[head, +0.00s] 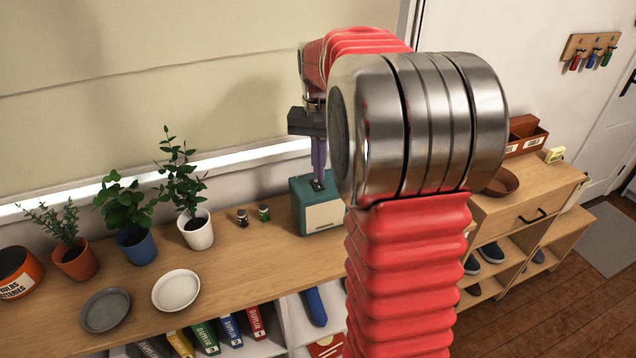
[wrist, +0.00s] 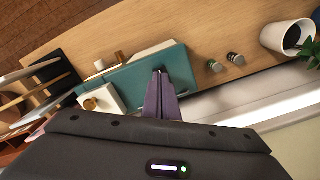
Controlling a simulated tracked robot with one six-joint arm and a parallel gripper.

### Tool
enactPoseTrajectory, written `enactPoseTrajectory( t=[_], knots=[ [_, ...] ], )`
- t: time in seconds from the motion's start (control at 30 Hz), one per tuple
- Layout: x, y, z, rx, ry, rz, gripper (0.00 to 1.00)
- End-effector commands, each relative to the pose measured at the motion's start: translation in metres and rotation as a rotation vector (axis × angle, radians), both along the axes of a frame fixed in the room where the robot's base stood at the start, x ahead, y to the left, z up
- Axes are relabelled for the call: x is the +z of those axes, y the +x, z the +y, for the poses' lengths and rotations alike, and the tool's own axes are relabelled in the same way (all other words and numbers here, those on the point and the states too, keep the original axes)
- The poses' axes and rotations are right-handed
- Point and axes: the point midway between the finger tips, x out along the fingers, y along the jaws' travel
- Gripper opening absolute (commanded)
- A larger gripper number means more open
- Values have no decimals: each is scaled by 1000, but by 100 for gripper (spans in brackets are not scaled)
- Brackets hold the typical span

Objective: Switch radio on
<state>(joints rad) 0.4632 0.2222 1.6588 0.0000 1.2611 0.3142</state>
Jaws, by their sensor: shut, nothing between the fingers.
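The radio (head: 301,208) is a teal box with a cream front panel, upright on the long wooden counter. My arm covers part of its right side in the head view. Its teal top (wrist: 122,82) shows in the wrist view. My gripper (head: 317,186) is shut and empty, with purplish fingers pointing down at the radio's top. In the wrist view the fingertips (wrist: 160,74) lie over the teal top near one end. I cannot tell whether they touch it. A small dark patch shows at the tips; I cannot make out a switch there.
Two small jars (head: 253,215) stand left of the radio. A white plant pot (head: 197,234) and plates (head: 176,291) are farther left on the counter (head: 235,262). In the wrist view, a pale box with a brass knob (wrist: 90,103) stands close beside the radio. The wall is close behind.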

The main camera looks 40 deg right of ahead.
Motion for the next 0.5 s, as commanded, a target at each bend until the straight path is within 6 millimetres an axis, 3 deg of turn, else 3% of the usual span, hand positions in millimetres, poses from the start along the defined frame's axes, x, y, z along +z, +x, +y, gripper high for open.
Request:
enactPoseTrajectory(
  t=[0.5],
  knots=[
    [30, 0, 0, 0, -1, -2, 0]
  ],
)
